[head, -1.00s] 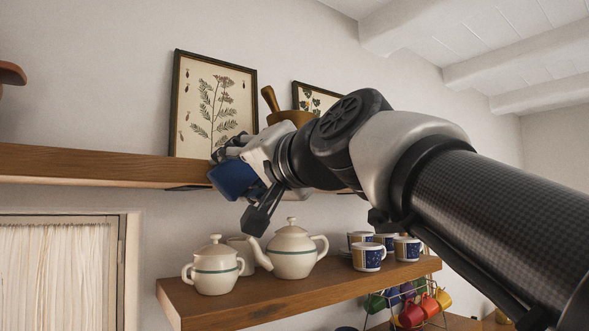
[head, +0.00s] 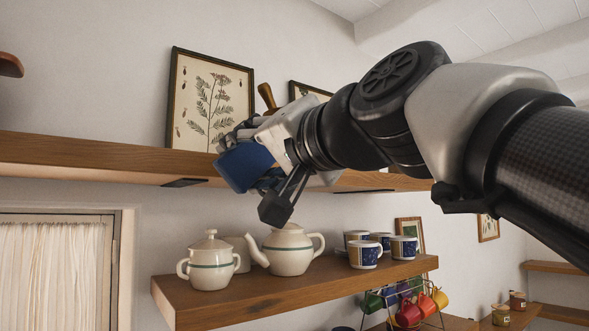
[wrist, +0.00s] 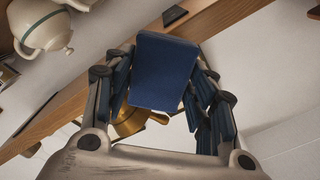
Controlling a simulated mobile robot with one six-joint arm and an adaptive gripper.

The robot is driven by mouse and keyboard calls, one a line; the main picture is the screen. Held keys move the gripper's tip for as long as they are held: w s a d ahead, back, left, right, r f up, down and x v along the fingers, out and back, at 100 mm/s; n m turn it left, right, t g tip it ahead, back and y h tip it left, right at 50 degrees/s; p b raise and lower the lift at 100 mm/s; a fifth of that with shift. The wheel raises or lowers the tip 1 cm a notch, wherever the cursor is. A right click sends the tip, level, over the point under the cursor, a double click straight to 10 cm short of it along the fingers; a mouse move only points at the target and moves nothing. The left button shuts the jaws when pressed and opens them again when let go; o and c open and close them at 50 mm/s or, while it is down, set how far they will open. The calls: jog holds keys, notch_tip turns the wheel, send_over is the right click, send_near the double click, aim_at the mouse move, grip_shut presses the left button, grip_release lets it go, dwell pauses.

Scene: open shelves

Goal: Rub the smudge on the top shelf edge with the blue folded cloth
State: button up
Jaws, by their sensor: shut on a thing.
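The blue folded cloth (head: 243,167) is held in my gripper (wrist: 160,82); in the wrist view the cloth (wrist: 163,72) stands between the two dark fingers, which are shut on it. In the head view the cloth overlaps the front edge of the top shelf (head: 90,154). I cannot tell whether it touches the edge or hangs just in front of it. In the wrist view the wooden shelf (wrist: 235,17) passes behind the cloth. I see no smudge on the parts of the edge that show; the part behind the cloth and gripper is hidden.
A framed plant print (head: 210,100) and a mortar with pestle (head: 267,98) stand on the top shelf. The lower shelf (head: 240,298) below my gripper holds a sugar pot (head: 210,263), a teapot (head: 289,250) and several patterned cups (head: 364,255).

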jog(key=shift+s+d, duration=0.15)
jog(key=shift+s, duration=0.1)
jog(key=shift+b+v, duration=0.6)
jog(key=shift+v, duration=0.95)
jog(key=shift+w, duration=0.15)
